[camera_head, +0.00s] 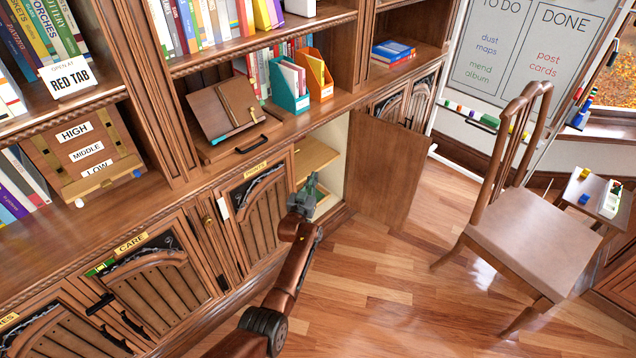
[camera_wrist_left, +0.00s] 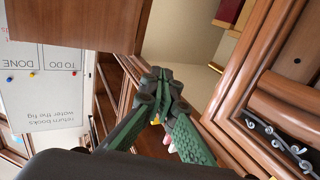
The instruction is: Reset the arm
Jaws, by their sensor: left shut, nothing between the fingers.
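My left gripper (camera_head: 312,184) is at the mouth of an open lower cupboard (camera_head: 335,189), its dark green fingers shut and empty. My left arm rises to it from the bottom of the head view. In the left wrist view the closed fingertips (camera_wrist_left: 163,75) show in front of the cupboard opening. The cupboard's wooden door (camera_head: 395,170) stands swung open to the right of the gripper, apart from it. The pale inside holds a shelf (camera_head: 313,158); the gripper hides part of the interior. My right gripper is not in view.
A wooden chair (camera_head: 525,235) stands at the right, with open floor (camera_head: 385,285) between it and the cupboards. A whiteboard (camera_head: 530,55) stands behind. On the counter are a slanted wooden stand (camera_head: 225,108), teal file (camera_head: 291,90) and orange file (camera_head: 316,75).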

